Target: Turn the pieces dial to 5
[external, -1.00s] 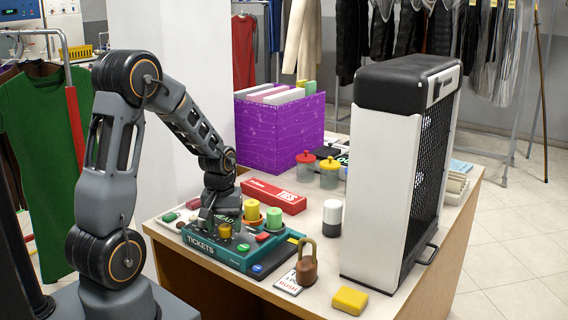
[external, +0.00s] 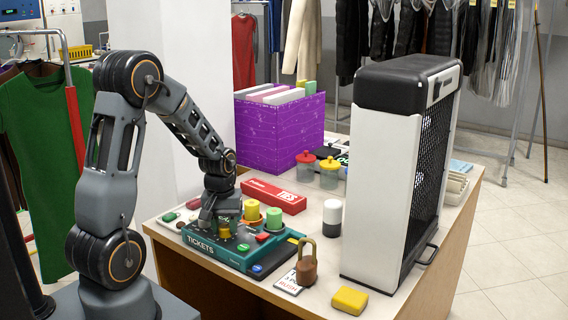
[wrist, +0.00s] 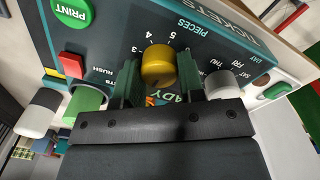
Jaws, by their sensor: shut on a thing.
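The pieces dial (wrist: 158,64) is a mustard-yellow round knob on the dark teal ticket panel (wrist: 120,30), with 3, 4 and 5 printed beside it. My gripper (wrist: 159,78) has one finger on each side of the dial and is shut on it. I cannot make out clearly which number the dial's mark faces. In the external view, my gripper (external: 229,226) reaches down onto the ticket machine (external: 217,249) and hides part of its top. The dial (external: 225,231) shows only in part there.
By the dial in the wrist view are a grey day knob (wrist: 222,84), a green cylinder (wrist: 88,101), a red button (wrist: 72,65) and a green PRINT button (wrist: 72,10).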

